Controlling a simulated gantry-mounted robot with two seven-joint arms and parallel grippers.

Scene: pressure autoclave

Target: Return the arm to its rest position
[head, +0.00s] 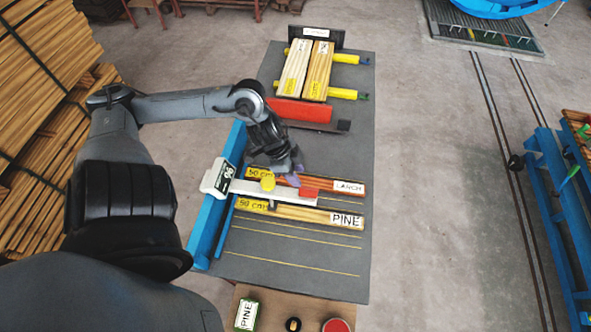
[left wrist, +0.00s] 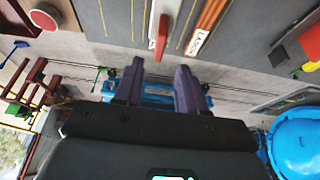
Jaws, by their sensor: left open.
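My left arm reaches in from the left in the head view. Its gripper (head: 290,178) is over the grey table, close by the white and red bar tool (head: 247,187). In the left wrist view its two purple fingers (left wrist: 160,75) are apart with nothing between them. The bar's red end (left wrist: 160,34) shows beyond the fingertips there. The larch board (head: 347,188) and pine board (head: 320,214) lie on the table; the gripper and bar partly hide the larch board. My right gripper is not in view.
Two labelled boards (head: 318,70) rest on yellow bars at the table's far end. A red block (head: 300,110) lies in front of them. A blue rail (head: 209,221) runs along the table's left edge. Stacked timber (head: 40,80) stands left.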

